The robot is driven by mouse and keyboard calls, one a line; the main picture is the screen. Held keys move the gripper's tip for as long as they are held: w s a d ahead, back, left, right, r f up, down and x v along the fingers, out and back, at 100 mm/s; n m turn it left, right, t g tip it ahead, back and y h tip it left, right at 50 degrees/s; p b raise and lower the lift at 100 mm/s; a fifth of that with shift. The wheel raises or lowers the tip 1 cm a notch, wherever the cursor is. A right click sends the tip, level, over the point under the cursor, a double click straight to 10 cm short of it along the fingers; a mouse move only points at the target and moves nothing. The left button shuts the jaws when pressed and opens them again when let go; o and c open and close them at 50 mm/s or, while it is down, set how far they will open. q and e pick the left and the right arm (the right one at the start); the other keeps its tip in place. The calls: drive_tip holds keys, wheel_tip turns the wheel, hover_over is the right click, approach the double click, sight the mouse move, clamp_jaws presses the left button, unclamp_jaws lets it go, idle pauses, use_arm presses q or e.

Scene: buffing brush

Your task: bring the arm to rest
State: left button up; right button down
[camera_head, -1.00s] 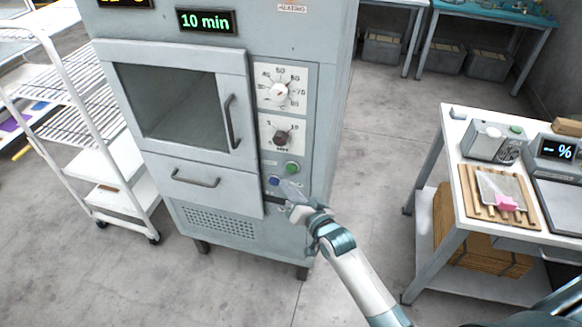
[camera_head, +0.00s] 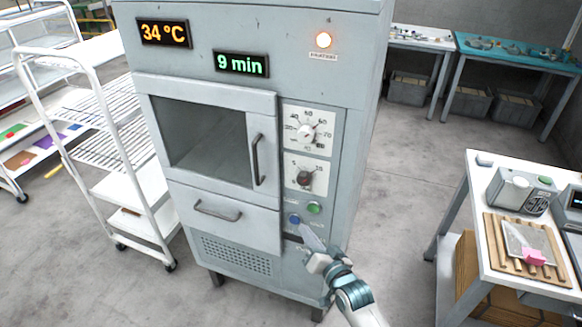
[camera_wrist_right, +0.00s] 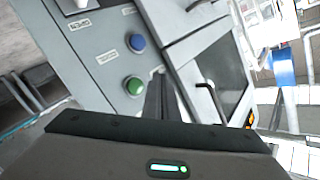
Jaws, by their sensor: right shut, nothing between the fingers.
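My right gripper (camera_head: 309,238) is shut and empty, with its fingertips in front of the grey oven's control panel, just below the blue button (camera_head: 294,219) and green button (camera_head: 313,208). In the right wrist view its closed dark fingers (camera_wrist_right: 163,98) point at the panel beside the blue button (camera_wrist_right: 137,42) and green button (camera_wrist_right: 134,85). I cannot tell whether they touch the panel. My right arm reaches in from the lower right. My left gripper is not in view.
The oven (camera_head: 235,150) has a shut door and drawer, two dials, displays reading 34 °C and 9 min, and a lit lamp (camera_head: 323,40). A white rack (camera_head: 110,120) stands left. A worktable (camera_head: 490,200) stands right, with clear floor (camera_head: 400,180) between.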

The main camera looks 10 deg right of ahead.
drive_tip(key=s+d+f+n+g+h+b, duration=0.1)
drive_tip(key=s+f+g, duration=0.35)
drive_tip(key=f, duration=0.85)
drive_tip(key=s+d+f+n+g+b, duration=0.1)
drive_tip(key=s+f, duration=0.7)
drive_tip(key=f, duration=0.5)
drive_tip(key=s+d+f+n+g+h+b, duration=0.1)
drive_tip(key=s+f+g+b, duration=0.1)
drive_tip(key=s+f, duration=0.8)
drive_tip(key=s+d+f+n+g, duration=0.1)
drive_tip(key=s+f+g, duration=0.1)
drive_tip(key=s+f, duration=0.5)
drive_tip(key=s+d+f+n+g+b, duration=0.1)
drive_tip(key=s+f, duration=0.7)
drive_tip(key=s, duration=0.8)
drive_tip(key=s+d+f+n+g+h+b, duration=0.1)
drive_tip(key=s+f+n+g, duration=0.1)
drive_tip(key=s+f+g, duration=0.2)
drive_tip(key=s+f, duration=0.3)
drive_tip(key=s, duration=0.4)
drive_tip(key=shift+s+d+f+n, duration=0.3)
drive_tip(key=shift+s+f, duration=0.1)
